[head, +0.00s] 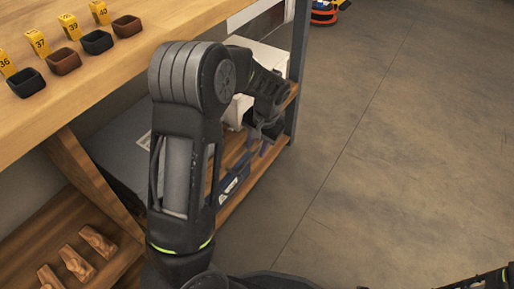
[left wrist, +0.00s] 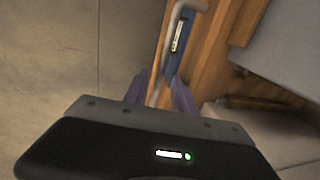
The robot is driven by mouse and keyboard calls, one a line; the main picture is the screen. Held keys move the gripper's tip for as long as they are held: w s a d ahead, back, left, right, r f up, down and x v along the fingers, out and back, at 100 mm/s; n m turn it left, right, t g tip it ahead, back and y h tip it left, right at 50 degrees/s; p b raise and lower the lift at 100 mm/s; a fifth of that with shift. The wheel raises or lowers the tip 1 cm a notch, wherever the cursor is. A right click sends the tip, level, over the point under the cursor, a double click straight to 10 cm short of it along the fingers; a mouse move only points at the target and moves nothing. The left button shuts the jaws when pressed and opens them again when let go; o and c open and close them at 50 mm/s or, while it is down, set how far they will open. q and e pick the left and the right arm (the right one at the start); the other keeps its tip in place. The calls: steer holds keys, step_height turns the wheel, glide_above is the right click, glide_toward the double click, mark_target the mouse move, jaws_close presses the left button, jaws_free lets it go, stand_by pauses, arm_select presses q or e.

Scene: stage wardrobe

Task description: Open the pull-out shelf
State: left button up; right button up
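The wooden pull-out shelf (head: 258,173) is low in the rack, beyond my left arm in the head view. Its front carries a blue plate (head: 235,179), also seen in the left wrist view (left wrist: 178,52). A grey bar handle (left wrist: 166,45) runs along that front, bent at its far end. My left gripper (head: 258,151) is at the shelf front. In the left wrist view, its two purple fingers (left wrist: 160,90) stand apart, with the near end of the handle between them. Contact is not clear. My left arm hides part of the shelf. My right gripper is not in view.
A wooden counter (head: 130,65) above holds small dark trays (head: 97,42) and yellow number tags (head: 69,26). Wooden blocks (head: 75,262) lie on a lower shelf at left. A grey post (head: 299,70) stands at the rack's corner.

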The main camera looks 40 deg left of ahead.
arm_select(q)
jaws_close()
stand_by(0.3)
stand_by(1.1)
